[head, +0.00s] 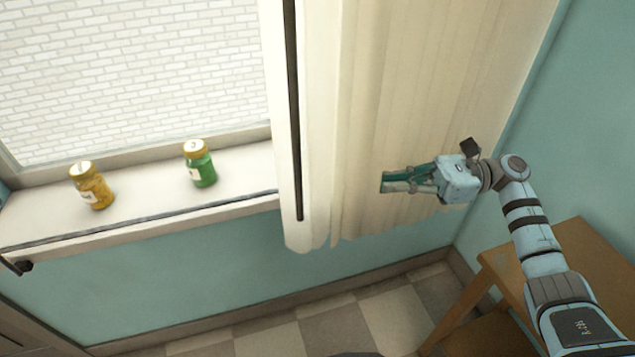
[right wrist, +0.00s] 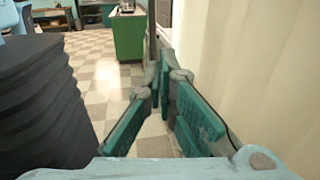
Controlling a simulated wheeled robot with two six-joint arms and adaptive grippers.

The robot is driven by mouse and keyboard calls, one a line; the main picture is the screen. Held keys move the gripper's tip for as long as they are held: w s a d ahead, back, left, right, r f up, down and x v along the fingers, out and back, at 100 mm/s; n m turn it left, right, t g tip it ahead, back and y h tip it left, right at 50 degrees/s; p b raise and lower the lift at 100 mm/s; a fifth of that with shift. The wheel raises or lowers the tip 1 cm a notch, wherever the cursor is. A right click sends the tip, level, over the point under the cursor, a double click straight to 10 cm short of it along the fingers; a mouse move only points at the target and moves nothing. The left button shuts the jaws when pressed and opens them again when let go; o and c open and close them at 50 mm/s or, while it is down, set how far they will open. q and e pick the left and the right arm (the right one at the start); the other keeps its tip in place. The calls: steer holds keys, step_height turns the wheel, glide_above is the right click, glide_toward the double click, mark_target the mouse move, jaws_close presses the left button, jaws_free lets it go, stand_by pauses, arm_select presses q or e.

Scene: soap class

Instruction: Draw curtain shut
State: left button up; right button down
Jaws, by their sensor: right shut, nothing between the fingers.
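The cream curtain (head: 430,90) hangs in folds to the right of the window, and the window (head: 130,70) is uncovered. A long dark bar (head: 294,120) runs down the curtain's left edge panel. My right gripper (head: 383,182) is in front of the curtain's lower part, pointing left toward the bar but well apart from it. It is shut and empty. In the right wrist view its fingers (right wrist: 166,70) come together, with the curtain (right wrist: 255,60) close along the right side. I cannot tell whether the gripper touches the cloth. My left gripper is not in view.
On the window sill (head: 140,205) stand a yellow jar (head: 93,190) and a green jar (head: 200,166). A wooden stool or table (head: 585,255) is at the lower right beneath my right arm. The right wrist view shows a green cabinet (right wrist: 128,38) beyond open checkered floor.

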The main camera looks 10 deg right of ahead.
steer(key=p, duration=0.2)
glide_toward(302, 193)
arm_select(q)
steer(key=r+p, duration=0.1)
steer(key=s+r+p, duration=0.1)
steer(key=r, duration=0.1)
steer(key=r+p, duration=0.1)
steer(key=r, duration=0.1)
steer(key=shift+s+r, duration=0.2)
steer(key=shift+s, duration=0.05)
arm_select(e)
steer(key=a, duration=0.2)
steer(key=w+a, duration=0.1)
steer(key=a, duration=0.1)
steer(key=a+f, duration=0.1)
steer(key=a, duration=0.1)
steer(key=shift+w+a, duration=0.35)
steer(key=shift+w, duration=0.05)
steer(key=shift+f, duration=0.1)
